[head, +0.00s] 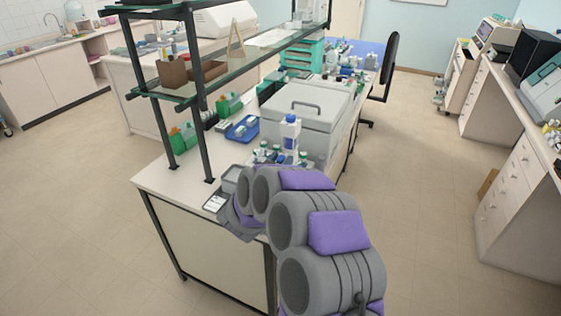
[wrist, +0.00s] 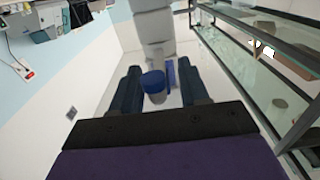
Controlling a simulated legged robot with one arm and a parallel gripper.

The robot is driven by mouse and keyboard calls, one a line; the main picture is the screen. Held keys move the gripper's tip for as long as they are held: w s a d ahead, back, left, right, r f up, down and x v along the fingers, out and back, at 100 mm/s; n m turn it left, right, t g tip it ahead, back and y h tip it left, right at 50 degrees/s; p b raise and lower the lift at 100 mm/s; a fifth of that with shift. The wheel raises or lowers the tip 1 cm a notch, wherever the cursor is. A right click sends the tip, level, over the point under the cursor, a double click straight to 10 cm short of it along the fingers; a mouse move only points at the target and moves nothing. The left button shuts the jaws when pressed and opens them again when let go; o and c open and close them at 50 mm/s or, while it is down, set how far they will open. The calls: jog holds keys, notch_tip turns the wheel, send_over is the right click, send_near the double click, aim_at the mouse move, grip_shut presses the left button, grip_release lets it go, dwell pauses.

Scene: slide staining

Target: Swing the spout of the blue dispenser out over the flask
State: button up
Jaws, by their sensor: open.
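In the wrist view, a round blue cap (wrist: 153,81) and an upright blue bar (wrist: 170,74) beside it show between my gripper's fingers; I take them for parts of the blue dispenser, with a pale part below. My gripper (wrist: 158,67) is open, one dark finger on each side, and I see no clear contact. In the head view, a white bottle with a blue cap and label (head: 290,134) stands on the bench behind my arm; I cannot tell if it is the same thing. My arm hides the gripper there. I cannot make out the flask.
Small bottles (head: 265,154) crowd the bench near my arm. A large grey lidded box (head: 306,106) stands behind, and a blue tray (head: 243,129) lies to the left. A dark-framed glass shelf (head: 240,63) overhangs the bench's left side.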

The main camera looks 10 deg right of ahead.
jog(key=shift+w+d, duration=0.2)
jog(key=shift+w, duration=0.15)
jog(key=shift+a, duration=0.15)
jog(key=shift+c, duration=0.9)
grip_shut()
